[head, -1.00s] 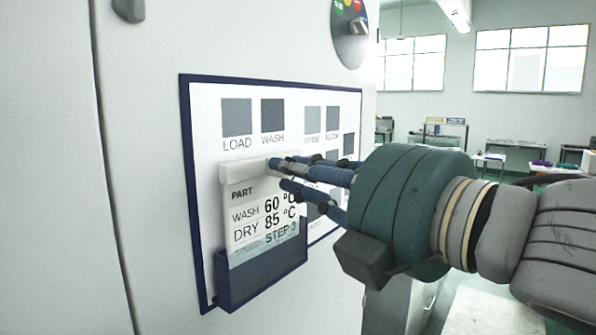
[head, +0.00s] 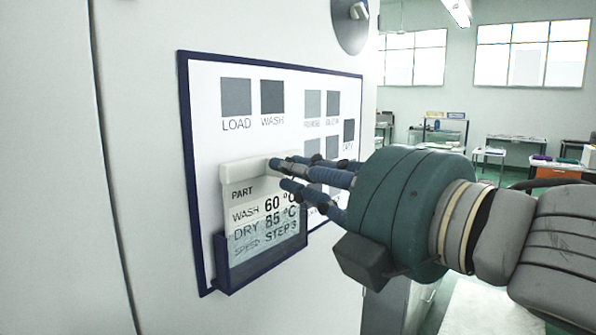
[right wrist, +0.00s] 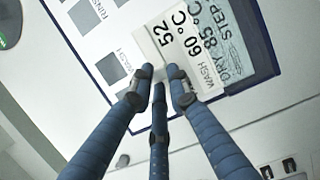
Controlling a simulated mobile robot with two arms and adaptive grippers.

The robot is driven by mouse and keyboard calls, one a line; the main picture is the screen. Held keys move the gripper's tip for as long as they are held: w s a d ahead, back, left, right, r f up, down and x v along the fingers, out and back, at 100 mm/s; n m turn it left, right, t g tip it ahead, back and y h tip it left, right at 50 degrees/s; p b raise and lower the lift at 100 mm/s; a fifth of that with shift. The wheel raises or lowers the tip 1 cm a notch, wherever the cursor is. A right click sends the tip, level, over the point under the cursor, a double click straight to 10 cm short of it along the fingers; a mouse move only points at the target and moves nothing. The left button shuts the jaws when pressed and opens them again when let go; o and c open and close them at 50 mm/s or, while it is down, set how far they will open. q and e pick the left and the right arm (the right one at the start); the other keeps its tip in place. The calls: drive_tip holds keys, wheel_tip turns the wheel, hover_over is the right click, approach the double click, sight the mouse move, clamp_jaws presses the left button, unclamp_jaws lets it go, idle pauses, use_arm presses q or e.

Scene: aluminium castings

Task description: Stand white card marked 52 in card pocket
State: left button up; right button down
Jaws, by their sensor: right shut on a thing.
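The white card (head: 250,208) has a thick white top bar and reads PART, WASH 60 °C, DRY 85 °C and STEP 3. Its 52 shows in the right wrist view (right wrist: 205,50). It stands nearly upright, its lower part within the dark blue card pocket (head: 262,262) at the bottom of the framed board. The lower lines look greyed, as if behind a clear front. My right gripper (head: 277,174) is shut on the right end of the card's top bar. Its fingers hide the 52 in the head view. My left gripper is out of view.
The board (head: 212,85), with grey squares labelled LOAD and WASH among others, is on a pale machine front (head: 140,160). A round control panel (head: 350,22) is above right. Benches (head: 440,132) stand far behind in the room.

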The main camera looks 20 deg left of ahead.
drive_tip(key=shift+f+b, duration=0.7)
drive_tip(key=shift+f, duration=0.3)
drive_tip(key=c, duration=1.6)
unclamp_jaws()
drive_tip(key=v, duration=1.2)
drive_tip(key=shift+r, duration=0.1)
